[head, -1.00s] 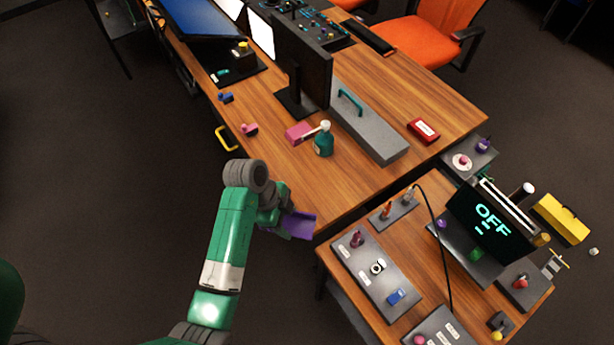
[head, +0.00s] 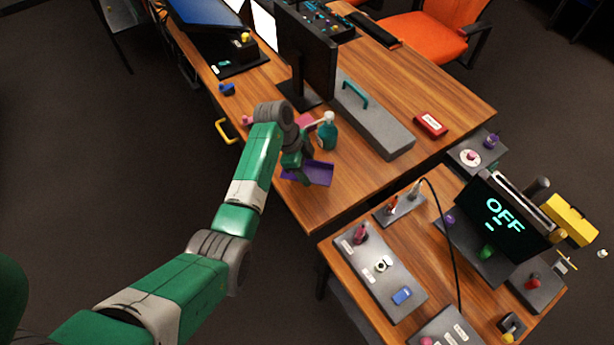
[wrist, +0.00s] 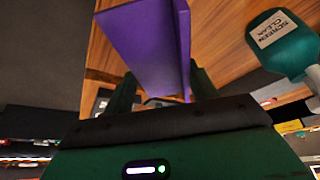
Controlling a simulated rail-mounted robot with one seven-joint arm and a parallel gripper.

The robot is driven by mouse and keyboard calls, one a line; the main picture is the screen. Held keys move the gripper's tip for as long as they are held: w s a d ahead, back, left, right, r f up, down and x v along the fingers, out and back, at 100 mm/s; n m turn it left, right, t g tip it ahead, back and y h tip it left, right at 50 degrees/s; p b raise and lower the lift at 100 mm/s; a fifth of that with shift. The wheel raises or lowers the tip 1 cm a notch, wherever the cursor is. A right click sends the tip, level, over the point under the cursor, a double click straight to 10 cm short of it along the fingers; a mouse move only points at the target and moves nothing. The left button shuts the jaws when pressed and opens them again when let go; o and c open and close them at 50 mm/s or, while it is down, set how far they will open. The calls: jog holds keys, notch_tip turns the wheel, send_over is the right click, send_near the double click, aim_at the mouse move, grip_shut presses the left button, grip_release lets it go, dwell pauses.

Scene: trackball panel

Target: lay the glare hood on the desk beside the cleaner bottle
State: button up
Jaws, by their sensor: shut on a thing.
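The purple glare hood (head: 318,174) is held by my gripper (head: 293,172) over the near part of the wooden desk. In the wrist view the hood (wrist: 145,45) stands out between the two fingers of my gripper (wrist: 160,95), and its flat panel and side wall show. The green cleaner bottle (head: 327,132) with a white top stands upright on the desk just behind the hood. It also shows in the wrist view (wrist: 285,45), right of the hood and apart from it, with its label readable. I cannot tell whether the hood touches the desk.
A grey box with a teal handle (head: 372,115) and a red box (head: 431,124) are on the desk (head: 345,190) to the right. A monitor (head: 305,55) stands behind the bottle. The desk's front right corner is bare.

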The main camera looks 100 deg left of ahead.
aim_at(307, 174)
jog(key=shift+d+f+b, duration=0.1)
jog(key=shift+f+b, duration=0.5)
jog(key=shift+f, duration=1.15)
jog(key=shift+f, duration=0.15)
jog(key=o, duration=1)
jog(key=p+v, duration=0.3)
jog(key=v, duration=0.9)
jog(key=shift+r, duration=0.25)
